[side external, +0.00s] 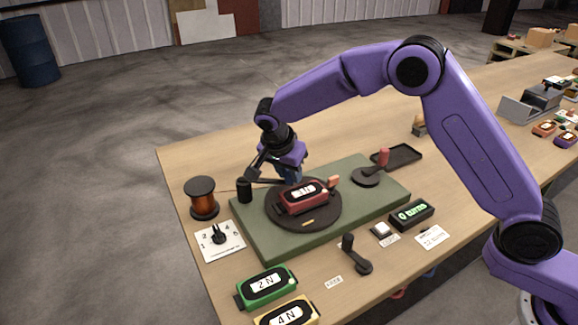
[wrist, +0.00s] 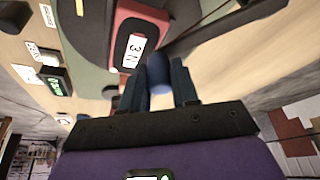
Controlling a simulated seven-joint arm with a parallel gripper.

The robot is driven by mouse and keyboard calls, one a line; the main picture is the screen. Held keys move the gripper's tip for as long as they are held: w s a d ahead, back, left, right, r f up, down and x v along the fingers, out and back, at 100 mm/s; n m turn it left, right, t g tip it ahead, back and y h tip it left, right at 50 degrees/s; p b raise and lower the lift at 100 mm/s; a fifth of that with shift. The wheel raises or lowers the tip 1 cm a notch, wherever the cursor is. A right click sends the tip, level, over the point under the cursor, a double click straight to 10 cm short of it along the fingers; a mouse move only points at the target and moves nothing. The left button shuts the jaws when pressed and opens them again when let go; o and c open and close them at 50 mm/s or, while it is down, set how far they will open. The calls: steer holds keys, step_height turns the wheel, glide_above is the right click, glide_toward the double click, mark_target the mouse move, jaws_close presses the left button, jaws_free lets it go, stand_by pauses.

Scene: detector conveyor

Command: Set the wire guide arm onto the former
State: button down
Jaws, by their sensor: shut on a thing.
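My gripper (side external: 291,176) is low behind the dark round plate (side external: 330,214). Its fingers are shut on a blue knob (wrist: 159,74), seen between them in the wrist view. The knob seems to belong to the wire guide arm (side external: 268,181), a thin dark bar reaching left toward a black post (side external: 244,190). A red block marked 3 N (side external: 303,198), seemingly the former, sits on the round plate. The bar is behind the block in the side view; whether they touch cannot be told. The red block (wrist: 133,45) is just beyond the fingers in the wrist view.
A copper wire spool (side external: 203,198) stands left of the green base (side external: 265,243). A crank with a red handle (side external: 383,158) is on the base's right. A display box (side external: 411,213), a loose black crank (side external: 356,255) and green (side external: 265,287) and yellow (side external: 287,313) units lie in front.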

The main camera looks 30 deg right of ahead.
steer(key=shift+s+a+m, duration=0.15)
steer(key=shift+s+m, duration=0.05)
steer(key=shift+m, duration=0.1)
steer(key=c, duration=0.9)
jaws_free()
steer(key=shift+a, duration=0.1)
steer(key=v, duration=1.7)
steer(key=shift+w+a+r, duration=0.1)
steer(key=shift+w+r, duration=0.1)
steer(key=shift+r, duration=0.1)
